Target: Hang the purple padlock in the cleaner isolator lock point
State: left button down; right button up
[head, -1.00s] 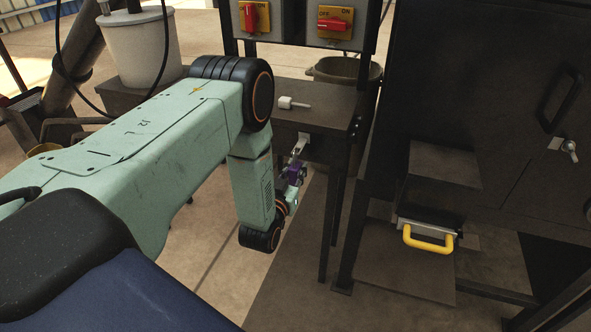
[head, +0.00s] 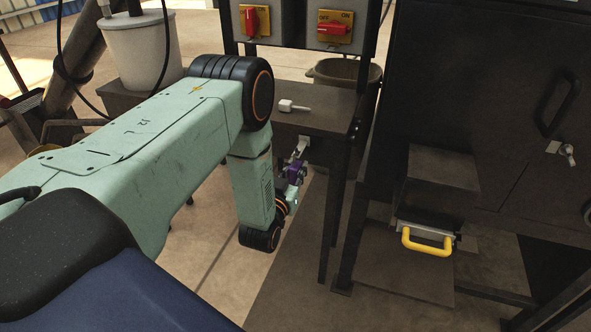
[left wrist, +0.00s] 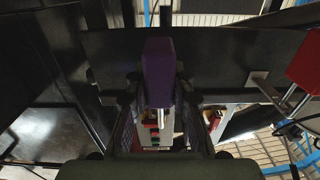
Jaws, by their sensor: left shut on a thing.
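The purple padlock (head: 296,171) is in my left gripper (head: 290,182), low in front of the dark table's front edge. In the left wrist view the purple padlock (left wrist: 158,70) sits upright between the two dark fingers of my left gripper (left wrist: 159,88), with its pale shackle pointing toward the bottom of the picture. Two isolators with red handles on yellow plates, the left one (head: 254,20) and the right one (head: 335,25), are on grey boxes above and behind the table. I cannot tell which is the cleaner isolator, and no lock point is clearly visible. My right gripper is out of view.
A small pale bracket (head: 304,143) is on the table's front, close above my left gripper. A white-handled object (head: 292,106) lies on the tabletop (head: 330,103). A dark cabinet with a yellow handle (head: 427,242) stands right.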

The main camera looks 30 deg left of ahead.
aim_at(293, 172)
pick_arm(q)
jog(key=shift+r+p, duration=0.3)
jog(key=shift+r, duration=0.2)
jog(key=shift+p+v, duration=0.75)
jog(key=shift+v, duration=0.85)
jog(key=shift+p+v, duration=0.65)
jog(key=shift+v, duration=0.95)
